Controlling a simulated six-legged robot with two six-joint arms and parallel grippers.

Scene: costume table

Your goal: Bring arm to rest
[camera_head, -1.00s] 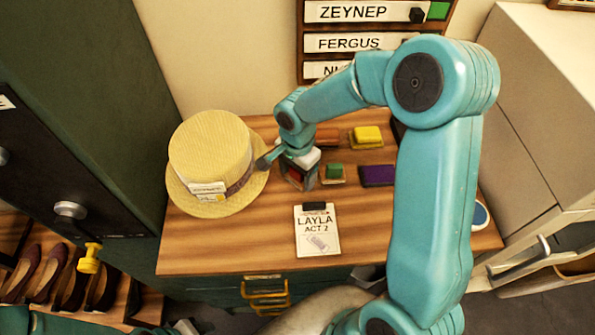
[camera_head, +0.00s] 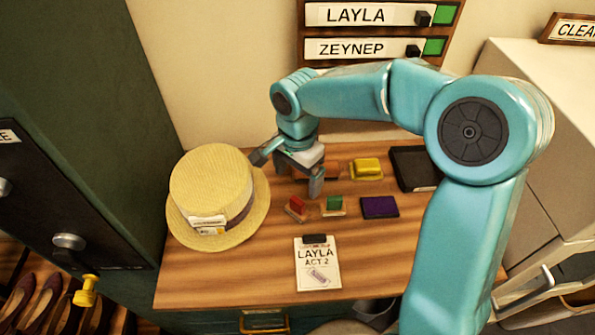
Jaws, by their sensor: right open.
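My right arm reaches in from the right over the wooden table (camera_head: 235,278). Its right gripper (camera_head: 296,187) points down above the back middle of the table, just right of the straw hat. The gripper is open, and I see nothing between its fingers. The straw hat (camera_head: 207,180) has a dark band and a paper tag. A red stamp (camera_head: 297,206) stands just below the gripper in the picture, apart from it. A green stamp (camera_head: 333,203) stands to its right. My left gripper does not show.
A purple pad (camera_head: 380,207), a yellow block (camera_head: 366,169) and a dark tray (camera_head: 414,168) lie to the right. A card reading LAYLA ACT 2 (camera_head: 317,265) lies near the front edge. A dark cabinet (camera_head: 80,130) borders the left. Name boards (camera_head: 375,30) hang behind.

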